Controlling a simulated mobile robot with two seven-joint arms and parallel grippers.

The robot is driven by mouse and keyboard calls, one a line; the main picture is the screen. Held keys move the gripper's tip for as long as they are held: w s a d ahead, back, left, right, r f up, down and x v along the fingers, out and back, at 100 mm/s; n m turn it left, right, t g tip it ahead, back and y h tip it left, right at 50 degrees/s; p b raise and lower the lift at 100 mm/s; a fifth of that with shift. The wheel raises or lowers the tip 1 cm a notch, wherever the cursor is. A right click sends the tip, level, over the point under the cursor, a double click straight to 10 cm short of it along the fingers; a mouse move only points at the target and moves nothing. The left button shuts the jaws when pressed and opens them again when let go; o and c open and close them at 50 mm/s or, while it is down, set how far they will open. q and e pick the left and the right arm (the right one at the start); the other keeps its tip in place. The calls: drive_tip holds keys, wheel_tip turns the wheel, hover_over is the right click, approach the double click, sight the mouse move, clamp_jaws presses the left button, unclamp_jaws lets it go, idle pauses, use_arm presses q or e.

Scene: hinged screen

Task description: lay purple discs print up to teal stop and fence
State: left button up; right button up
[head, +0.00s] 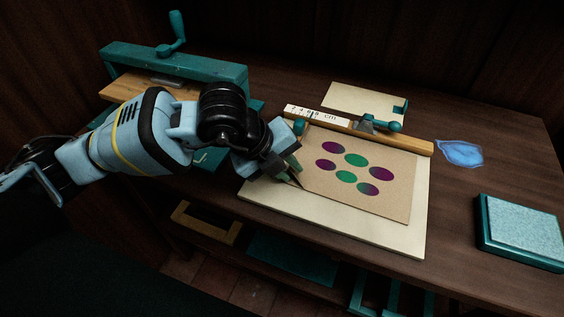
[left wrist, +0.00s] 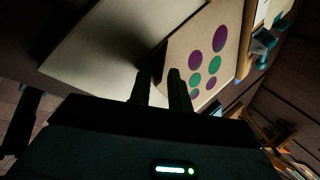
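The print (head: 390,208) is a brown sheet with purple and green discs, discs up, lying on a pale board (head: 330,228). Its far edge lies along or very near the wooden fence (head: 412,143); I cannot tell if they touch. A small teal stop (head: 299,127) is by its far left corner, partly hidden by my left gripper (head: 295,172). That gripper is low at the print's left edge. In the left wrist view its fingers (left wrist: 160,90) are apart with a narrow gap, beside the print (left wrist: 178,52). My right gripper is not in view.
A white ruler strip (head: 318,117) and a teal clamp (head: 380,124) sit on the fence. A pale card (head: 362,102) lies behind it. A blue translucent leaf-shaped piece (head: 461,153) and a teal-framed pad (head: 522,230) are at right. A teal press (head: 175,62) stands back left.

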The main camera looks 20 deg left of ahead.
use_arm(q)
clamp_jaws()
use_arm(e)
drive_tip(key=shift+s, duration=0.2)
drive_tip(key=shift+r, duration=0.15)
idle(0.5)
use_arm(q)
drive_tip(key=shift+o, duration=0.9)
unclamp_jaws()
drive_tip(key=shift+f, duration=0.1)
drive_tip(key=shift+c, duration=0.5)
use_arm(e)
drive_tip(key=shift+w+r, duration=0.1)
